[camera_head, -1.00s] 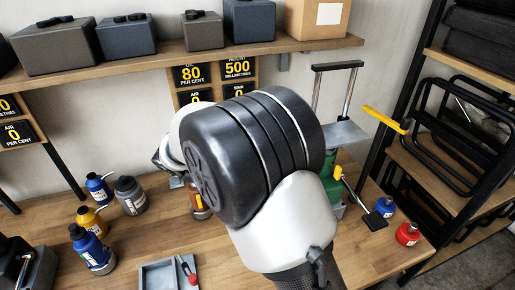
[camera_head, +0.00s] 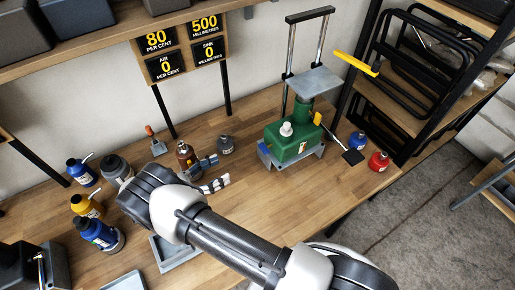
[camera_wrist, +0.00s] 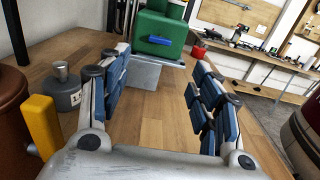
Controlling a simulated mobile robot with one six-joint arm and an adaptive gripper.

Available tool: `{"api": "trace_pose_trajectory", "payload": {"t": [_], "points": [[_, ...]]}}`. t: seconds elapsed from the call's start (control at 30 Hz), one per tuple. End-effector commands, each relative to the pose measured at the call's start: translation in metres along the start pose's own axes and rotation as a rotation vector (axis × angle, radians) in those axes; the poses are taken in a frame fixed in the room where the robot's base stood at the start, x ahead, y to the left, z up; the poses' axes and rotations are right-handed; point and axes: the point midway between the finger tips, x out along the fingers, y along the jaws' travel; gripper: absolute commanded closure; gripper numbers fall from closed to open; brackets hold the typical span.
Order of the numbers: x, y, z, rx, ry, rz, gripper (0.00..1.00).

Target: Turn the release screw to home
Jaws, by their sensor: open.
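A green hydraulic unit (camera_head: 292,142) stands on a grey base on the bench, with a white cap (camera_head: 286,129) and a yellow part (camera_head: 317,118) on it. I cannot tell for sure which part is the release screw.
Blue and yellow bottles stand at the left. Blue (camera_head: 357,141) and red (camera_head: 379,162) pots stand right of the unit. Sign panels (camera_head: 185,50) read 80, 500, 0, 0. Bench between gripper and unit is clear.

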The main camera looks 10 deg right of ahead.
Motion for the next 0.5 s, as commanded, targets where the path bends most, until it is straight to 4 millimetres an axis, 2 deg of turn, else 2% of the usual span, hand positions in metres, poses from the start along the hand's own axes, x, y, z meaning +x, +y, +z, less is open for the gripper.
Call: {"api": "trace_pose_trajectory", "payload": {"t": [0.5], "points": [[0.113,-0.002,0.001,-0.001,0.001,-0.006,0.42]]}}
